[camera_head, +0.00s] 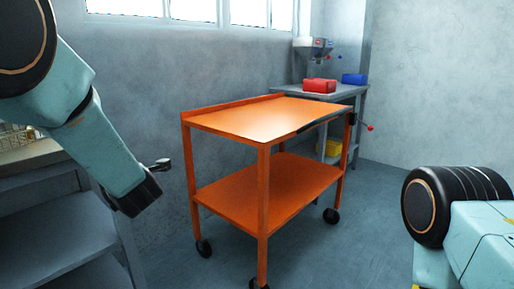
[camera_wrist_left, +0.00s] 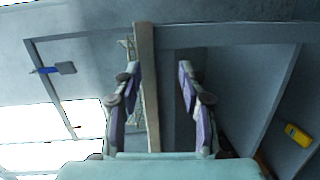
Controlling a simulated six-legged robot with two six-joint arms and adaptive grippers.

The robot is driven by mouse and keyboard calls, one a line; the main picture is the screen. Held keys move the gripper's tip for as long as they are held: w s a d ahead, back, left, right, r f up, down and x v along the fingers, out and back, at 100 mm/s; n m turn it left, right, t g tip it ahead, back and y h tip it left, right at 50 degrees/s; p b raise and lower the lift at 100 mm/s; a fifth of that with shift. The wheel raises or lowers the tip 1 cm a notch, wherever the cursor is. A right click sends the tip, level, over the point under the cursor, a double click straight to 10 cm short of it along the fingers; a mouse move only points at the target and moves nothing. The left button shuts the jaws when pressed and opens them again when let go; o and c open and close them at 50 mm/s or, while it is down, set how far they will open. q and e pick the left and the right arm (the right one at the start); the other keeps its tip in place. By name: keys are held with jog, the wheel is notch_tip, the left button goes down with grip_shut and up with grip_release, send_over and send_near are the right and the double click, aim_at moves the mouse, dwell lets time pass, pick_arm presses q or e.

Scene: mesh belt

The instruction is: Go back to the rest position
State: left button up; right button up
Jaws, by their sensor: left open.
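My left gripper (camera_wrist_left: 159,80) shows in the left wrist view with its two fingers spread apart and nothing between them. A pale beam and a strip of mesh lie behind the fingers. In the head view my left arm comes in from the left and bends down beside the metal bench (camera_head: 60,152); its gripper fingers cannot be made out clearly there. Part of my right arm shows at the lower right, but its gripper is out of the picture.
An orange two-shelf cart (camera_head: 235,195) on wheels stands mid-view. Behind it, a grey table (camera_head: 345,89) holds a red box (camera_head: 319,86) and a blue box (camera_head: 354,79). A yellow bin (camera_head: 333,147) sits below. Floor is clear right of the cart.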

pick_arm(q)
jog(key=s+d+f+m+g+h+p, duration=0.2)
jog(key=s+d+f+m+g+h, duration=0.15)
jog(key=s+f+m, duration=0.75)
jog(key=s+d+f+m+g+h+p, duration=0.25)
jog(key=s+d+f+m+h, duration=0.2)
jog(key=s+f+m, duration=0.6)
jog(key=s+d+f+m+g+h+p, duration=0.1)
jog(key=s+f+m+g+p, duration=0.1)
jog(key=s, duration=1)
jog(key=s+d+f+m+g+h+p, duration=0.1)
jog(key=s+f, duration=0.5)
jog(key=s, duration=0.6)
jog(key=d+g+p, duration=0.1)
jog(key=g+p, duration=0.1)
jog(key=g, duration=0.1)
jog(key=shift+s+d+m+g+h+p, duration=0.2)
jog(key=shift+m+g+h+p, duration=0.1)
jog(key=shift+m+g+p, duration=0.1)
jog(key=shift+f, duration=0.1)
